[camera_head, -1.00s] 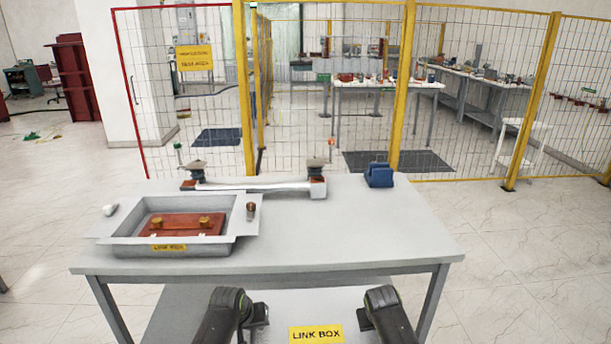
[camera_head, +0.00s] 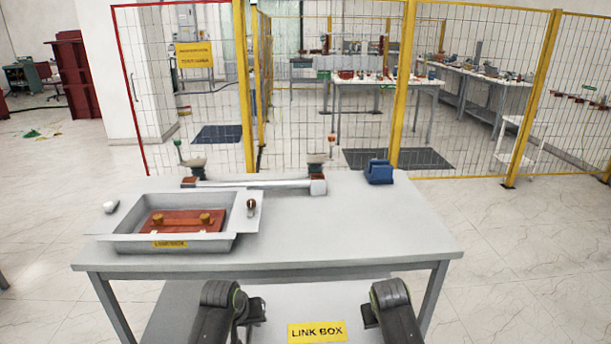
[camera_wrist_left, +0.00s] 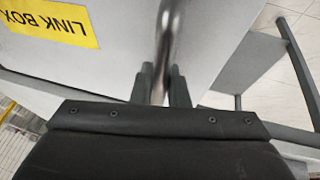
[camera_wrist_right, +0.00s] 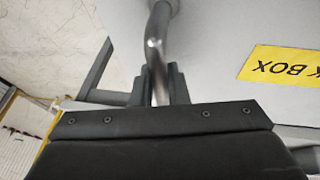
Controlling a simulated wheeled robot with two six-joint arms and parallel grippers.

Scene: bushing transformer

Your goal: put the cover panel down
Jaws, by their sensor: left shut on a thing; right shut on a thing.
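The pale cover panel (camera_head: 312,302) with a yellow LINK BOX label is at the bottom middle of the head view, in front of the table and between my arms. My left gripper (camera_head: 256,311) is shut on the panel's left metal handle, a bar (camera_wrist_left: 165,50) seen between the fingers in the left wrist view. My right gripper (camera_head: 371,313) is shut on the other metal handle (camera_wrist_right: 155,45), seen in the right wrist view. The panel's near edge is cut off in the head view. I cannot tell what is beneath it.
A yellow-posted mesh fence (camera_head: 397,100) stands behind.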

